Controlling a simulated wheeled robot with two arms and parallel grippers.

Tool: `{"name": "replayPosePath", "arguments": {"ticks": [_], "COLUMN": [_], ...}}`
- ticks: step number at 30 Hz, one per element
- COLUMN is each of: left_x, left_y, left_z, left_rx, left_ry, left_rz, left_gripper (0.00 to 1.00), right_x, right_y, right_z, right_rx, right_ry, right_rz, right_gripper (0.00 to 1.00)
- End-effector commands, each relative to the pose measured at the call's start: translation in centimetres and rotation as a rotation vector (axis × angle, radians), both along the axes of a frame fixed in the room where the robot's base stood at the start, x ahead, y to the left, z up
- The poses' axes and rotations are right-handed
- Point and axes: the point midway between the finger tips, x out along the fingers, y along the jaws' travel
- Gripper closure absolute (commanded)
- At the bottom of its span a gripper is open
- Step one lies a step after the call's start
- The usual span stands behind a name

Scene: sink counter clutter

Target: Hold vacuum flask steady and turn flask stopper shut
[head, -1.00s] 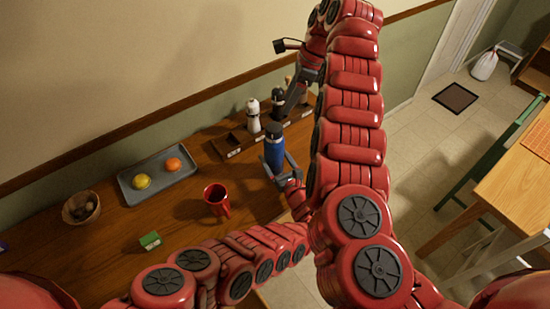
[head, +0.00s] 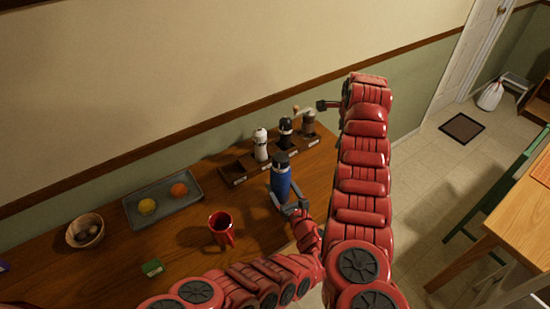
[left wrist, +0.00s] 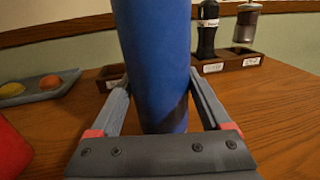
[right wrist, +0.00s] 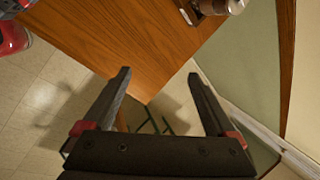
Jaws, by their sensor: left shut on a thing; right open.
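The blue vacuum flask (head: 280,184) is upright near the counter's right part, with the dark stopper (head: 281,160) on its top. My left gripper (left wrist: 155,75) is shut around the flask's lower body, which also shows in the left wrist view (left wrist: 155,45). The stopper is out of that view. I cannot tell whether the flask's base touches the counter. My right gripper (right wrist: 162,80) is open and empty, over the counter's corner and floor in the right wrist view.
Behind the flask is a wooden rack (head: 233,172) with a white bottle (head: 261,146), a black one (head: 286,132) and a grinder (head: 308,124).

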Motion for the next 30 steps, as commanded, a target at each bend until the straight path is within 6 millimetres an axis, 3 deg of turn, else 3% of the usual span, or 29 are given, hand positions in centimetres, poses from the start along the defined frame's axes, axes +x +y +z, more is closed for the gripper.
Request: {"name": "replayPosePath", "arguments": {"ticks": [1, 6, 10, 14, 17, 22, 26, 30], "left_x": [0.0, 0.0, 0.0, 0.0, 0.0, 0.0, 0.0, 0.0], "left_y": [0.0, 0.0, 0.0, 0.0, 0.0, 0.0, 0.0, 0.0], "left_z": [0.0, 0.0, 0.0, 0.0, 0.0, 0.0, 0.0, 0.0], "left_rx": [0.000, -0.001, 0.000, 0.000, 0.000, 0.000, 0.000, 0.000], "left_ry": [-0.001, 0.000, 0.000, 0.000, 0.000, 0.000, 0.000, 0.000], "left_rz": [0.000, 0.000, -0.001, -0.001, -0.001, -0.001, -0.001, 0.000], "left_gripper": [1.00, 1.00, 1.00, 1.00, 1.00, 1.00, 1.00, 1.00], "right_x": [0.8, 3.4, 4.3, 4.6, 4.2, 2.1, -1.4, -6.7], "right_y": [-3.1, -11.9, -16.2, -17.3, -15.9, -9.7, -2.5, 4.5], "right_z": [-1.1, -0.8, 1.3, 4.1, 5.9, 6.8, 5.0, 1.5], "right_rx": [-0.081, -0.382, -0.617, -0.844, -1.004, -1.210, -1.292, -1.295], "right_ry": [-0.058, -0.302, -0.479, -0.656, -0.788, -1.004, -1.170, -1.321], "right_rz": [-0.022, -0.028, 0.035, 0.163, 0.306, 0.623, 0.922, 1.225], "right_gripper": [0.09, 0.09, 0.09, 0.09, 0.09, 0.09, 0.09, 0.09]}}
